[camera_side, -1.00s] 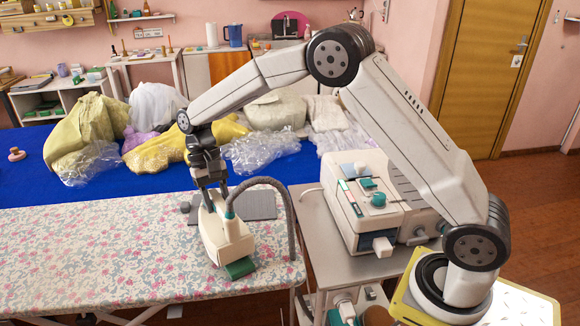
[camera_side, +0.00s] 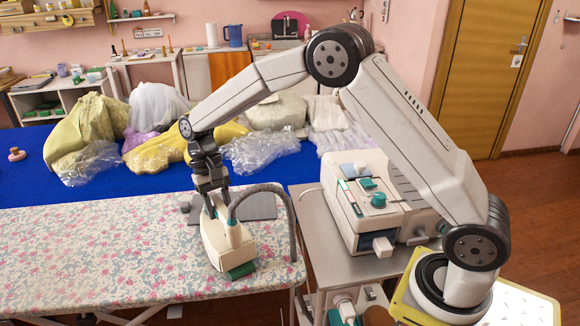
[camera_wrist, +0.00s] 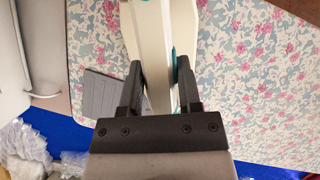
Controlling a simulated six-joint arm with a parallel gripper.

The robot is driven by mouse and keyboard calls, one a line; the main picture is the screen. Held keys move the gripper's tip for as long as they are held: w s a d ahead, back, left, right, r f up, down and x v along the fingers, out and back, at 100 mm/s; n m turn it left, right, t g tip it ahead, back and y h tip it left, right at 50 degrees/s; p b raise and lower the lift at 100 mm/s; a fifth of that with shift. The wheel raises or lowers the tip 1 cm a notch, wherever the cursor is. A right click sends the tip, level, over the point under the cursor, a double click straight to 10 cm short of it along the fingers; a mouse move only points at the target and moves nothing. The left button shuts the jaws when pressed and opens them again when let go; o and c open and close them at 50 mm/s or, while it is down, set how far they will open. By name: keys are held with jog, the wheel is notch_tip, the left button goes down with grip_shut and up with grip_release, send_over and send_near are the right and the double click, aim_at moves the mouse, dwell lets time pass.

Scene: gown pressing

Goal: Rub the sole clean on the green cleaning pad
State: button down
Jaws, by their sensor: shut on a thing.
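A cream iron (camera_side: 222,243) with teal trim is over the floral board, upright, its front end toward the near edge. My gripper (camera_side: 212,192) is shut on the iron's handle from above. In the wrist view the two dark fingers (camera_wrist: 160,88) press on both sides of the cream handle (camera_wrist: 153,50). The green cleaning pad (camera_side: 242,271) lies near the board's front right corner. The iron's front part covers much of the pad, so only its near strip shows. The sole is hidden beneath the iron; I cannot tell whether it touches the pad.
A steam unit (camera_side: 365,205) stands on the trolley to the right. The left of the floral board (camera_side: 90,250) is clear.

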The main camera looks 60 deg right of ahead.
aim_at(226, 214)
jog(key=shift+s+a+f, duration=0.1)
jog(key=shift+s+a, duration=0.15)
jog(key=shift+s, duration=0.45)
jog(key=shift+s+a+r, duration=0.1)
jog(key=shift+s+a, duration=0.2)
jog(key=shift+s, duration=0.35)
jog(key=shift+s+a+f, duration=0.1)
jog(key=shift+s+a, duration=0.15)
jog(key=shift+s, duration=0.6)
jog(key=shift+s+a, duration=0.3)
jog(key=shift+s, duration=0.4)
jog(key=shift+s+a, duration=0.35)
jog(key=shift+s, duration=0.35)
jog(key=shift+s+a, duration=0.3)
jog(key=shift+s, duration=0.4)
jog(key=shift+w, duration=0.15)
jog(key=shift+w+d, duration=0.35)
jog(key=shift+w, duration=0.4)
jog(key=shift+w+d, duration=0.3)
jog(key=shift+w, duration=0.4)
jog(key=shift+w+d, duration=0.35)
jog(key=shift+w, duration=0.4)
jog(key=shift+w+d, duration=0.3)
jog(key=shift+w, duration=0.45)
jog(key=shift+w+d, duration=0.35)
jog(key=shift+w, duration=0.45)
jog(key=shift+w+d, duration=0.3)
jog(key=shift+w, duration=0.45)
jog(key=shift+s, duration=0.15)
